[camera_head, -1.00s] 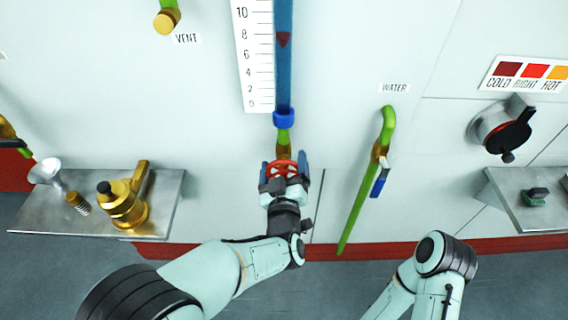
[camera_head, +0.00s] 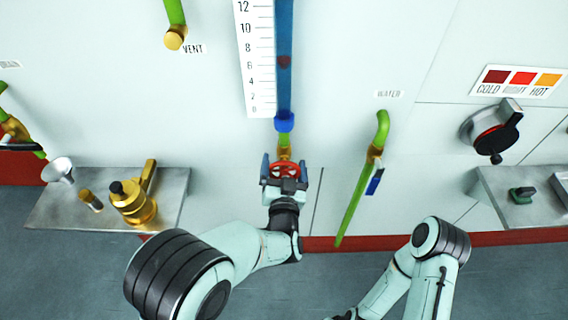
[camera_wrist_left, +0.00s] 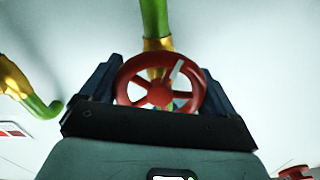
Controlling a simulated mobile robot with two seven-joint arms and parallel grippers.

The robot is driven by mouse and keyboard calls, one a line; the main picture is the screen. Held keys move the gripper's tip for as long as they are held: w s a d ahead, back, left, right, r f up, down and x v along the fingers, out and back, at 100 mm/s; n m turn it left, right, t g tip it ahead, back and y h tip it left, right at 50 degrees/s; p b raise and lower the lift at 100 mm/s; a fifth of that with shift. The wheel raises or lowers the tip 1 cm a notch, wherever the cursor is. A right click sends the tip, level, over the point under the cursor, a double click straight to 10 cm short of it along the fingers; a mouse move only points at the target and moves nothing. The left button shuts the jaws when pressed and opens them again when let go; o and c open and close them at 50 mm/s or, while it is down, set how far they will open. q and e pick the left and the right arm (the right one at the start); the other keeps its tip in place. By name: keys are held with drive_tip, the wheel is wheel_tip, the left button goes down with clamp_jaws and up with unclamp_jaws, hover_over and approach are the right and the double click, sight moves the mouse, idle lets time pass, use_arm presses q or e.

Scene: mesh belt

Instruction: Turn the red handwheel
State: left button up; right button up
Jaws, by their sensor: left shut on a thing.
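The red handwheel (camera_head: 284,169) sits on a valve at the bottom of the blue sight tube, below a brass fitting and a green pipe. My left gripper (camera_head: 284,172) has a finger on each side of the wheel and is shut on its rim. In the left wrist view the handwheel (camera_wrist_left: 160,82) fills the space between the dark blue fingers (camera_wrist_left: 160,88), with a pale mark on one spoke. My right arm shows at the lower right, but its gripper is not in view.
A blue-filled sight tube (camera_head: 284,60) with a scale (camera_head: 255,60) rises above the wheel. A green water pipe (camera_head: 358,190) with a blue-handled valve stands to the right. A left shelf (camera_head: 80,208) holds a brass can (camera_head: 132,203) and a funnel (camera_head: 57,170). A lever dial (camera_head: 494,132) is at right.

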use_arm(q)
drive_tip(key=shift+f+m, duration=0.1)
drive_tip(key=shift+m, duration=0.2)
drive_tip(key=o, duration=0.8)
drive_tip(key=shift+s, duration=0.15)
drive_tip(key=s+b, duration=0.1)
drive_tip(key=s, duration=1.2)
drive_tip(key=shift+s+b, duration=0.15)
drive_tip(key=shift+b, duration=0.15)
